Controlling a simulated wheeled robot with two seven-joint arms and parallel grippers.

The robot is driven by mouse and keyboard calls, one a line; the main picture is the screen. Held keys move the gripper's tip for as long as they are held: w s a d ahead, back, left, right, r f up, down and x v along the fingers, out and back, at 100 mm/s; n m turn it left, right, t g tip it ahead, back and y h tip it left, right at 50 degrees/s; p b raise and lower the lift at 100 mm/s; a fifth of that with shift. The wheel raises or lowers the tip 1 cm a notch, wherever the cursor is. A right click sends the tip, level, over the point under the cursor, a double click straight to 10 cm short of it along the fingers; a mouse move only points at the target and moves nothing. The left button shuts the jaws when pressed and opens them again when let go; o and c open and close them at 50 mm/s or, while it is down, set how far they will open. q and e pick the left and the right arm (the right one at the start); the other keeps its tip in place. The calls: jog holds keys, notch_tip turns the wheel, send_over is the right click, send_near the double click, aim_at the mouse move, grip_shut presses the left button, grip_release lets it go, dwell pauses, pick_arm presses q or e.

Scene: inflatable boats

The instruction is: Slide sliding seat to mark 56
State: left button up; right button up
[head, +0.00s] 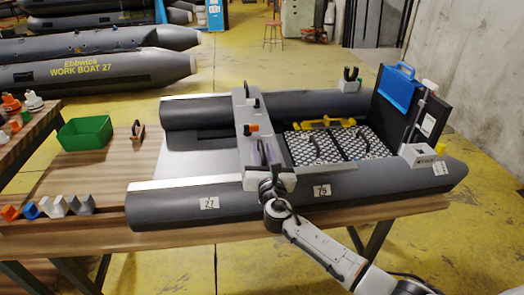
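The sliding seat (243,128) is a grey plank lying across the dark grey inflatable boat (160,209), from the far tube to the near tube. Small dark fittings and an orange-topped piece sit on it. On the near tube, a white label reading 27 (209,203) is left of the seat's near end, and another label (321,191), seemingly 75 or 76, is right of it. My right gripper (268,168) is at the seat's near end; its fingers are partly hidden, and I cannot tell whether they grip it. My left gripper is out of view.
The boat rests on a wooden table (75,172) with a green bin (84,133) and several small coloured blocks at left. The left boat floor is clear.

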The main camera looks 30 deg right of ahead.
jog(key=shift+s, duration=0.1)
jog(key=shift+s+a, duration=0.15)
jog(key=shift+s, duration=0.2)
jog(key=p+v, duration=0.1)
jog(key=v, duration=0.8)
jog(key=shift+s+a, duration=0.1)
jog(key=shift+s, duration=0.05)
